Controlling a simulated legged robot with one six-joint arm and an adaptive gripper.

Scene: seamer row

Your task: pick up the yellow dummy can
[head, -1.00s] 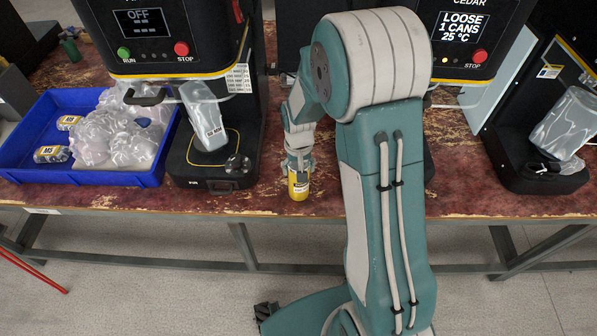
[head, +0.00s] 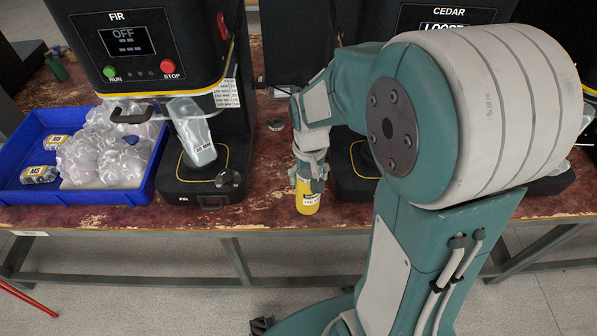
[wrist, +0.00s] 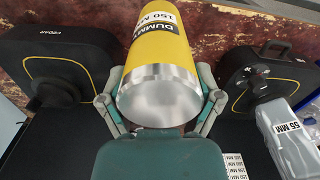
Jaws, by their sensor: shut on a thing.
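The yellow dummy can (head: 307,196) is held in my gripper (head: 309,172) near the front edge of the bench, between the FIR and CEDAR machines. I cannot tell whether the can's far end touches the bench.
The FIR machine (head: 150,45) has a clear guard marked 55 MM and a black base (head: 185,190). The CEDAR base (wrist: 50,60) is close beside the can. The worn red bench top (head: 268,165) shows between the bases.

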